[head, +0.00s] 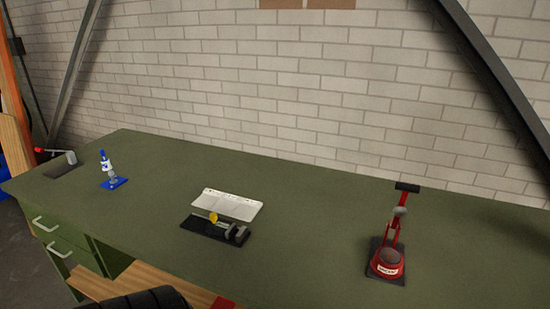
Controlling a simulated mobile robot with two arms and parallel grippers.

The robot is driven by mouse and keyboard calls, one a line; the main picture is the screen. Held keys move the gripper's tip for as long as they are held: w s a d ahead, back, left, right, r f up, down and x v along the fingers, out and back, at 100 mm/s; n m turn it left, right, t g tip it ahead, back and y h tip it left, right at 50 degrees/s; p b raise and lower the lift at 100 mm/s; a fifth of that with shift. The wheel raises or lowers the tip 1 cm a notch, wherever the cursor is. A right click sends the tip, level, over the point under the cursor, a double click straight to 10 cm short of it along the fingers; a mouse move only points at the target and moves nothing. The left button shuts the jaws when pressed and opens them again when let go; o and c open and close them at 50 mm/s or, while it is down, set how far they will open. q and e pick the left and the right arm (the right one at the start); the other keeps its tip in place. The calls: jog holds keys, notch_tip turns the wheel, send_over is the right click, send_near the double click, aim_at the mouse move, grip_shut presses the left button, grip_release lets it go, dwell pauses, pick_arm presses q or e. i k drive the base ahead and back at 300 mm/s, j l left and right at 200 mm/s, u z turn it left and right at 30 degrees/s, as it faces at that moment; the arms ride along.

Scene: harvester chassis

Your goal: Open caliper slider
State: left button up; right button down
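A small device that looks like the caliper (236,234) lies on a black base plate (196,225) near the middle of the green workbench. It has a dark grey block-like part at its right and a small yellow round part (213,217) at its left. The position of its slider is too small to tell. A white tilted panel (227,204) stands just behind it. Neither of my grippers shows in the head view.
The green workbench (310,220) has a red device (387,261) on a dark plate at right. A blue and white item (106,165) and a lever device (70,158) stand at left. A black ribbed tyre-like object (140,300) is at the bottom edge. A brick wall is behind.

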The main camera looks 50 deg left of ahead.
aim_at(219, 227)
jog(key=k+j+u, duration=0.1)
jog(key=u, duration=1.95)
